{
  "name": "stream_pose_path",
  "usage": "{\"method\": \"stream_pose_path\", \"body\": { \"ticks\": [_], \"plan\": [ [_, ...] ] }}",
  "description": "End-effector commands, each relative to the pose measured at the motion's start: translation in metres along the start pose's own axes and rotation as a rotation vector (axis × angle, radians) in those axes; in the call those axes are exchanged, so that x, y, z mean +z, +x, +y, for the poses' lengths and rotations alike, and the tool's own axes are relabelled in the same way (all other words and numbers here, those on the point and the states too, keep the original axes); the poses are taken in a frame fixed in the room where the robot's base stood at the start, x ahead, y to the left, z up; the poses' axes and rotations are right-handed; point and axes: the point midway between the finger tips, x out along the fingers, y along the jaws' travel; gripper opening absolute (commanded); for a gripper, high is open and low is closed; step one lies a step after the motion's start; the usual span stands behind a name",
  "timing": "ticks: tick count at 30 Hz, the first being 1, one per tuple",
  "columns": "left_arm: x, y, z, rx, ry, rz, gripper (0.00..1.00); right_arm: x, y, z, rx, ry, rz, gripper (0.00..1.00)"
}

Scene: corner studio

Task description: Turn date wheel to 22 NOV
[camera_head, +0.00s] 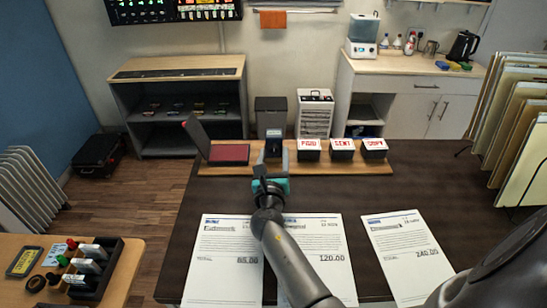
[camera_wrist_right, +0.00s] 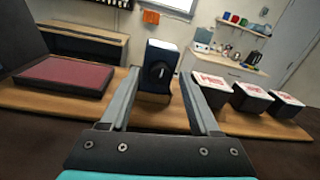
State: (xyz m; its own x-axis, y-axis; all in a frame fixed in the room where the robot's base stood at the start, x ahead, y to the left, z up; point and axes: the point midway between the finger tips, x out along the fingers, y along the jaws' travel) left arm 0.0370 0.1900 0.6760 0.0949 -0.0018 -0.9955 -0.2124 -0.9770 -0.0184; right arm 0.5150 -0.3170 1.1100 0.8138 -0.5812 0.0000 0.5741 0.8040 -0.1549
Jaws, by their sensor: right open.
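In the right wrist view the date stamp (camera_wrist_right: 166,50) has a round dark knob, the date wheel (camera_wrist_right: 158,72), facing me. No date is readable on it. My right gripper (camera_head: 273,152) is open and empty. In the right wrist view its two fingers (camera_wrist_right: 163,82) point at the stamp, one on each side of it; whether they touch it I cannot tell. My left gripper is not in view.
A red ink pad (camera_head: 229,153) with raised lid is left of the stamp. Right of it stand PAID (camera_head: 308,155), SENT (camera_head: 342,155) and COPY (camera_head: 374,153) blocks. Three invoices (camera_head: 403,262) lie on the dark desk. A side table (camera_head: 125,262) is at lower left.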

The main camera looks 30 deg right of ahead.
Motion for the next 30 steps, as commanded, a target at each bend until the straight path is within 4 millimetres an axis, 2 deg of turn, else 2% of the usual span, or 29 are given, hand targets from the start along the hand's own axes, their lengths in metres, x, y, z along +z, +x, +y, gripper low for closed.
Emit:
{"method": "stream_pose_path", "body": {
  "ticks": [7,24,30],
  "plan": [
    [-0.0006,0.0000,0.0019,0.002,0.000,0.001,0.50,-0.0001,0.0005,-0.0001,0.000,-0.001,0.000,0.62],
    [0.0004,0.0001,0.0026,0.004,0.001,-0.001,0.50,-0.0002,0.0001,0.0000,0.001,0.000,0.000,0.00],
    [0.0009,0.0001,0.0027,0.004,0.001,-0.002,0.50,-0.0002,0.0001,0.0001,0.001,0.000,0.000,0.00]
  ]
}}
